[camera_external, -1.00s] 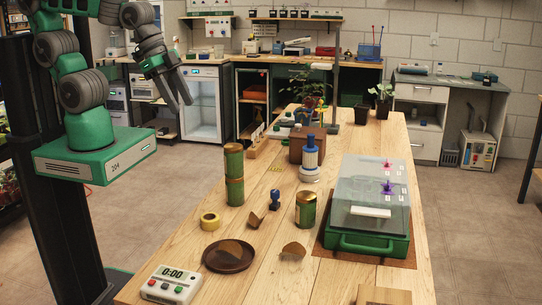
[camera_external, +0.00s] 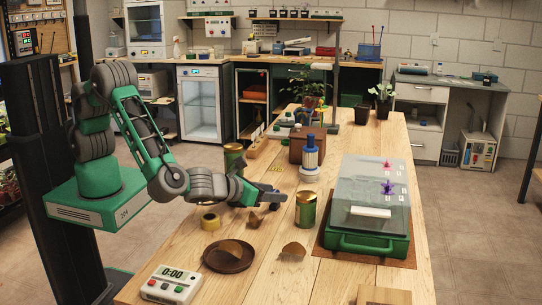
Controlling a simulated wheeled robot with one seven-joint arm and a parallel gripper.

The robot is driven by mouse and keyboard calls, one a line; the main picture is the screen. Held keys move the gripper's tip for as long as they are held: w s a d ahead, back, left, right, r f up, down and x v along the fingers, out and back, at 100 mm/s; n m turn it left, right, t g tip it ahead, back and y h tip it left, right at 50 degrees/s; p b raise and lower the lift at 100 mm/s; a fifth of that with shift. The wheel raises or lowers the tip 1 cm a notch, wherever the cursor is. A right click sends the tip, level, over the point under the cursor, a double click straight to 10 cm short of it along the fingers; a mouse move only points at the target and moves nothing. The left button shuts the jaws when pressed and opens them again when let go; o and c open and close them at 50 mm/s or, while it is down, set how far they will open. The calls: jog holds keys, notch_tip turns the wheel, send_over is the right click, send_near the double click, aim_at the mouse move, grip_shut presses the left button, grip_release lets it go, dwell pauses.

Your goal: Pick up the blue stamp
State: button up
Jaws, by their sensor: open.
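The blue stamp (camera_external: 274,206) stands on the wooden table, left of the open-looking green can. It is mostly hidden behind my fingers, and only a small dark part of it shows just below them. My gripper (camera_external: 271,194) is open and reaches in low from the left, with its fingertips at the stamp. I cannot tell whether the fingers are around the stamp or in front of it, or whether they touch it.
A green can (camera_external: 305,209) stands close right of the stamp. Another green can (camera_external: 233,155) is behind my arm. A blue-white bottle (camera_external: 310,160) and green case (camera_external: 368,243) stand to the right.

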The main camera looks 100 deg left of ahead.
aim_at(282, 205)
jog(key=x, duration=0.4)
jog(key=shift+w+a+f, duration=0.1)
jog(key=shift+a+f, duration=0.1)
jog(key=shift+c, duration=0.3)
grip_shut()
